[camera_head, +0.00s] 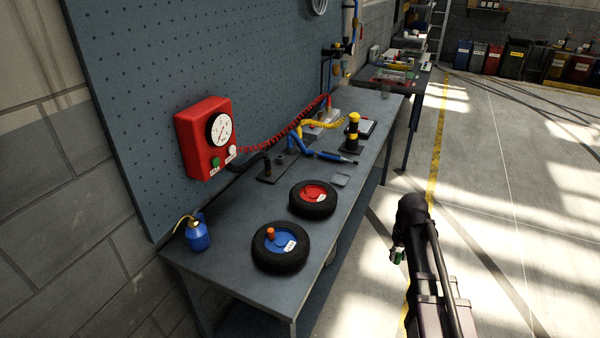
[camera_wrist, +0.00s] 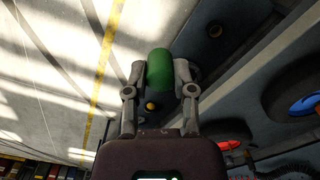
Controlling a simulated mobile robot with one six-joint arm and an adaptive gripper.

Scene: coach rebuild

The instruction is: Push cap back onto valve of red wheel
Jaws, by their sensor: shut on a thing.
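My gripper (camera_head: 397,250) is shut on a small green cap (camera_head: 400,258), out over the floor to the right of the workbench. In the wrist view the green cap (camera_wrist: 159,66) sits between both fingertips of my gripper (camera_wrist: 160,72). The red wheel (camera_head: 313,197), a black tyre with a red hub and white label, lies flat on the bench, left of and apart from my gripper. Its valve is too small to make out. In the wrist view part of the red wheel (camera_wrist: 228,134) shows at lower right.
The blue wheel (camera_head: 281,245) with an orange cap (camera_head: 270,232) lies nearer on the bench (camera_head: 223,265). A blue bottle (camera_head: 197,233) stands at the bench's near left corner. A red gauge box (camera_head: 204,138) hangs on the pegboard. A yellow-black post (camera_head: 353,133) stands farther back.

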